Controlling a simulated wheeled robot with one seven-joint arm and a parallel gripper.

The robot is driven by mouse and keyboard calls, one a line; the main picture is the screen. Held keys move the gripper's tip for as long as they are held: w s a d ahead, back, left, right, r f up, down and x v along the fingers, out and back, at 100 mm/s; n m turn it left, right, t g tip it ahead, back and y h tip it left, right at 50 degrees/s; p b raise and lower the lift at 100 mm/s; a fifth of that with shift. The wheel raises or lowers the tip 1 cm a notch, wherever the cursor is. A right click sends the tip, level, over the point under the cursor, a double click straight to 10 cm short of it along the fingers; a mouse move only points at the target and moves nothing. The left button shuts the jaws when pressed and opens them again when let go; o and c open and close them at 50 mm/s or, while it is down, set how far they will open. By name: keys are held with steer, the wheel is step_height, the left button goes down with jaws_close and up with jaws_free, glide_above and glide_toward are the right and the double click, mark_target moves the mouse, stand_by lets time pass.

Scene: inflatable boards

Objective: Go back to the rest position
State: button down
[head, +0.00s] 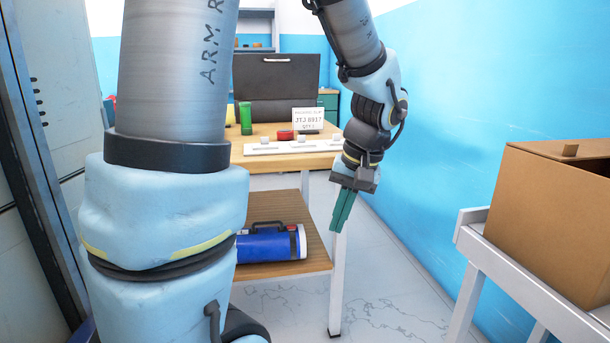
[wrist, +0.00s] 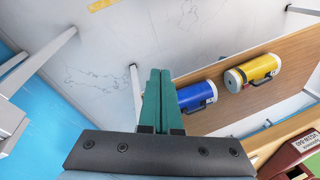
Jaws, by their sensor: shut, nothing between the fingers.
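My gripper (head: 343,210) hangs fingers-down at the middle right of the head view, in front of the right end of the wooden table (head: 325,148). Its two green fingers are pressed together with nothing between them. The closed fingers also show in the wrist view (wrist: 156,100), over the pale floor beside the table's lower shelf. My gripper touches nothing that I can see. My own arm covers the left part of the table in the head view.
A blue cylinder (head: 265,246) lies on the lower shelf; a yellow one (wrist: 254,71) shows beside it in the wrist view. A green cylinder (head: 246,118), a red item (head: 285,135) and a white sign (head: 308,119) are on the tabletop. A cardboard box (head: 550,205) stands at right.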

steer(key=s+a+f+n+h, duration=0.1)
steer(key=a+f, duration=0.2)
steer(key=a, duration=0.4)
steer(key=s+a+f+h, duration=0.1)
steer(key=a+f+h, duration=0.15)
steer(key=a, duration=0.35)
step_height(320, 180, up, 21)
steer(key=p, duration=2.1)
steer(key=shift+y, duration=0.35)
steer(key=shift+f, duration=0.1)
